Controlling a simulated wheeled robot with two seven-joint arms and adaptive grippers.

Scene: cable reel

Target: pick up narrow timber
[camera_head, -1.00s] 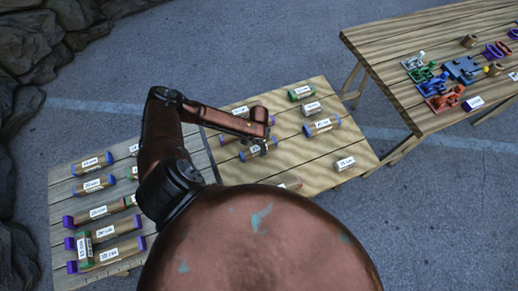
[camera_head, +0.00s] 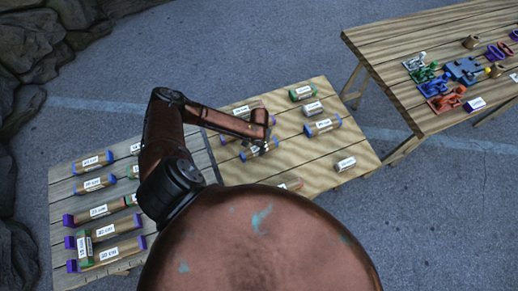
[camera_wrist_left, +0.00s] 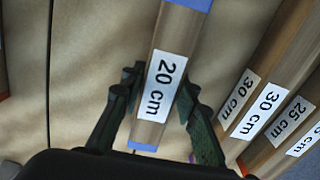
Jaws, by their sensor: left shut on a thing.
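A narrow timber with blue ends and a "20 cm" label shows in the left wrist view (camera_wrist_left: 178,38), between the two dark fingers of my left gripper (camera_wrist_left: 160,100). The gripper is shut on it near its labelled part. In the head view this timber (camera_head: 260,149) is small at the tip of my left gripper (camera_head: 268,141), above the light wooden table; I cannot tell whether it touches the tabletop. My right gripper is not in view.
Other labelled timbers lie around it on the light table (camera_head: 352,140), one with blue ends (camera_head: 322,127) to the right. A greyer table (camera_head: 62,197) at left holds several more. A further table (camera_head: 400,50) at upper right carries tools. Rocks (camera_head: 30,45) stand at upper left.

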